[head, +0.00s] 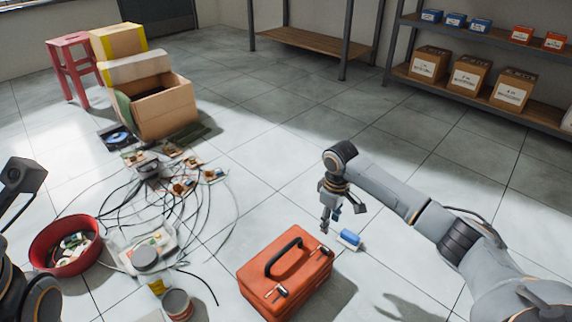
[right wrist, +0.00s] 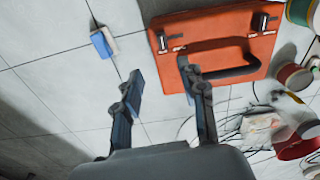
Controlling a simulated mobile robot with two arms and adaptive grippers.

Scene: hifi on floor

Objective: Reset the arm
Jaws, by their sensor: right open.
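My right arm (head: 385,190) reaches in from the right in the head view. Its gripper (head: 331,221) points down above the floor, just behind and to the right of the orange toolbox. In the right wrist view the two fingers of this gripper (right wrist: 160,74) are spread apart with nothing between them. A small blue and white block (head: 349,240) lies on the floor close to the gripper; it also shows in the right wrist view (right wrist: 102,42), apart from the fingers. Parts of my left arm (head: 35,295) show at the left edge, but its fingers are not visible.
The orange toolbox (head: 285,272) stands at the front with its black handle up. Left of it are cans (head: 177,304), a red bowl (head: 66,245) and tangled cables. A cardboard box (head: 165,108) and a shelf (head: 480,90) stand farther back. The middle floor is clear.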

